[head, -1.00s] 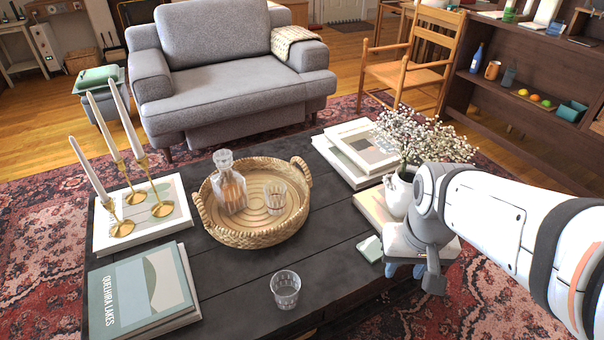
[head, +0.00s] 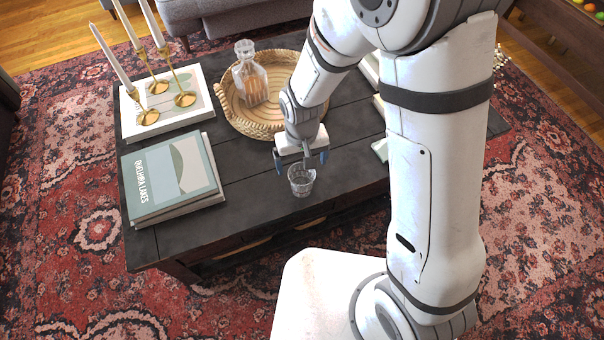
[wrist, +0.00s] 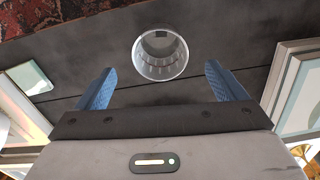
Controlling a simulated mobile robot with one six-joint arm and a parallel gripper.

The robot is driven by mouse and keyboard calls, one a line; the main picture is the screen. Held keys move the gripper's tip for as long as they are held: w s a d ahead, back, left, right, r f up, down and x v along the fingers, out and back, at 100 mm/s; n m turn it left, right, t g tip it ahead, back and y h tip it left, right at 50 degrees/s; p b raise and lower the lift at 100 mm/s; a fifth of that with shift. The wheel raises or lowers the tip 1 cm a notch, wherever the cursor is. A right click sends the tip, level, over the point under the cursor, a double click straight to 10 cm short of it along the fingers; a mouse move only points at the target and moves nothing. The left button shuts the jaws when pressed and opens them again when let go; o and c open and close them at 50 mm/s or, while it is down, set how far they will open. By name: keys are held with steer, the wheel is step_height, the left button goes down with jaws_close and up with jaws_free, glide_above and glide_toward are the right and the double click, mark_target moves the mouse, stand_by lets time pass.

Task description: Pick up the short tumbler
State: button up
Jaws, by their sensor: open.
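The short tumbler (head: 301,180) is clear glass and stands upright near the front edge of the dark coffee table (head: 235,205). In the wrist view the tumbler (wrist: 160,53) shows from above, ahead of the fingertips and about midway between their lines. My gripper (head: 301,160) is over the table, just above and behind the tumbler in the head view. Its two blue fingers (wrist: 158,80) are spread apart with nothing between them. I see no contact with the glass.
A wicker tray (head: 228,98) with a decanter (head: 250,75) stands behind my gripper. Books (head: 170,175) and brass candlesticks (head: 148,115) are on the left. The tabletop between the books and the tumbler is clear. My arm hides part of the tray and the right side.

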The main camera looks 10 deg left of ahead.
mark_target(302, 178)
step_height(302, 178, down, 3)
steer(key=shift+a+b, duration=0.15)
steer(key=shift+b, duration=0.3)
step_height(302, 178, down, 5)
steer(key=shift+f+b, duration=0.1)
steer(key=shift+b, duration=0.85)
steer(key=c, duration=1.2)
